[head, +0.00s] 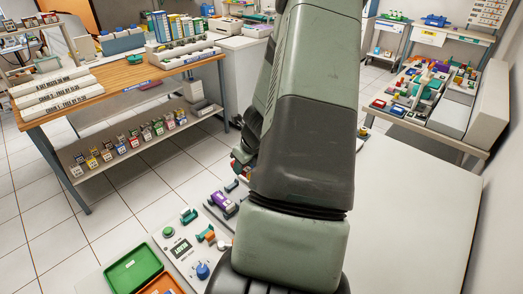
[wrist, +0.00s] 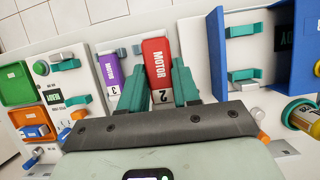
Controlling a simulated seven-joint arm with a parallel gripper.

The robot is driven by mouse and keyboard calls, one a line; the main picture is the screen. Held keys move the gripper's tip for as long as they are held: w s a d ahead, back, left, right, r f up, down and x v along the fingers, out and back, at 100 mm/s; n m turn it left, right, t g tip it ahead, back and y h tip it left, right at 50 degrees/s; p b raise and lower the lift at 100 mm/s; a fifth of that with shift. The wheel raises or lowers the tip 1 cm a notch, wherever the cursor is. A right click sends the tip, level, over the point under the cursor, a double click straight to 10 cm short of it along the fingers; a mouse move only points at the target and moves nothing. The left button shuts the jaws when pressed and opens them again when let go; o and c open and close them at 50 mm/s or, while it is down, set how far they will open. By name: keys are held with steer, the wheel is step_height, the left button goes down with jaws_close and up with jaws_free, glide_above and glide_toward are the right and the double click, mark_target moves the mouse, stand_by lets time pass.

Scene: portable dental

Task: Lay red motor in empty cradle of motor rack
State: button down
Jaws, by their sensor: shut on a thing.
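My gripper (wrist: 158,76) has teal fingers, shut on the red motor (wrist: 157,55) labelled MOTOR in the wrist view. The motor lies lengthwise between the fingers, over a white plate marked 2. I cannot tell whether it is lifted or touching a cradle beneath. A purple motor (wrist: 108,68) lies just left of it, above a plate marked 3; it also shows in the head view (head: 222,203). The motor rack (wrist: 129,50) is a pale panel under them, partly hidden by my gripper. In the head view my arm hides the gripper and most of the rack.
Green (head: 133,268) and orange (head: 163,285) trays stand left of the rack. A blue upright panel (wrist: 215,50) stands close right of my gripper, with teal holders (wrist: 242,74) beyond it. A yellow-capped cylinder (wrist: 302,115) lies far right. The white tabletop (head: 410,220) at right is clear.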

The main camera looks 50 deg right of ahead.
steer(key=shift+s+a+f, duration=0.1)
steer(key=shift+a+f, duration=0.25)
steer(key=shift+f, duration=0.8)
steer(key=shift+w+a+f, duration=0.1)
steer(key=shift+a+f, duration=0.3)
steer(key=shift+f, duration=0.75)
steer(key=shift+s+a+f, duration=0.1)
steer(key=shift+a+f, duration=0.25)
steer(key=shift+f, duration=0.8)
steer(key=shift+f, duration=0.1)
steer(key=c, duration=0.7)
jaws_free()
steer(key=shift+c, duration=0.2)
steer(key=v, duration=1)
steer(key=shift+s+r, duration=0.15)
steer(key=shift+r, duration=0.25)
